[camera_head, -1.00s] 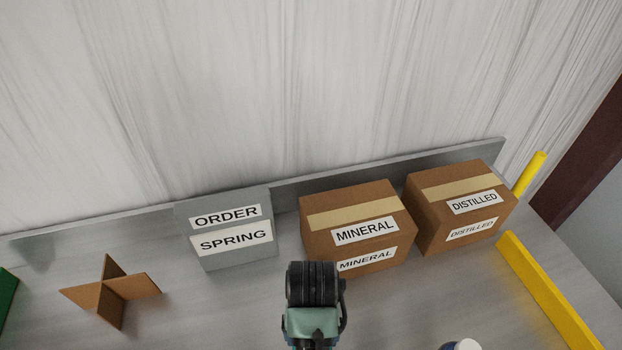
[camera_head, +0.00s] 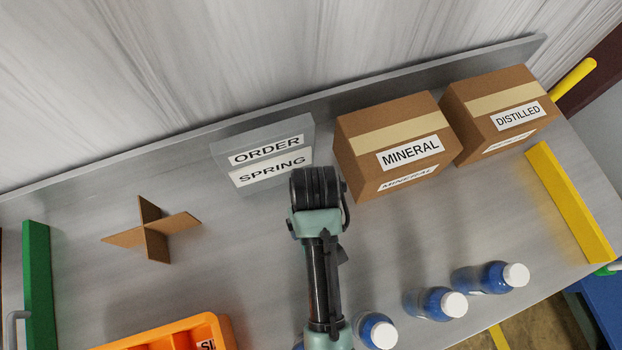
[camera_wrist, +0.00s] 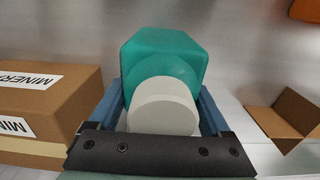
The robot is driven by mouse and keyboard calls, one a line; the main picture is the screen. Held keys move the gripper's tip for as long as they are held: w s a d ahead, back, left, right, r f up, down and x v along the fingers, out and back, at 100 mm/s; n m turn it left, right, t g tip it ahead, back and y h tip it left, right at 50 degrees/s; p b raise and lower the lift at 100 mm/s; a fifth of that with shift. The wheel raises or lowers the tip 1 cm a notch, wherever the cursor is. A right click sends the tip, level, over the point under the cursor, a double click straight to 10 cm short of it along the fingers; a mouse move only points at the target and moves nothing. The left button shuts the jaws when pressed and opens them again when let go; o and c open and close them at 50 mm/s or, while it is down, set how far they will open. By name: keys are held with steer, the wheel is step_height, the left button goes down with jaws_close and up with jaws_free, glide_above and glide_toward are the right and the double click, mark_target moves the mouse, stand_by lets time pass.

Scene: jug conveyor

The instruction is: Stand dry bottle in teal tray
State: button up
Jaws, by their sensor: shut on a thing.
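My gripper (camera_wrist: 160,112) shows in the wrist view with a blue finger on each side of a teal bottle (camera_wrist: 165,52) with a white cap (camera_wrist: 162,106). It is shut on this bottle, with the cap toward the camera. The bottle's far end is hidden. Whether it is dry I cannot tell. In the head view my arm shows, but the gripper and held bottle are hidden. No teal tray is in view.
A cardboard cross divider (camera_head: 152,232), orange crate (camera_head: 170,335), green bar (camera_head: 37,285) and yellow bar (camera_head: 570,205) are around the surface. Blue bottles (camera_head: 437,303) stand front right.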

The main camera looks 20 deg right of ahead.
steer(key=f, duration=0.3)
steer(key=shift+s+d, duration=0.1)
steer(key=shift+s, duration=0.1)
steer(key=shift+w+f, duration=0.1)
steer(key=shift+f, duration=1.85)
steer(key=shift+f, duration=0.15)
steer(key=o, duration=1.3)
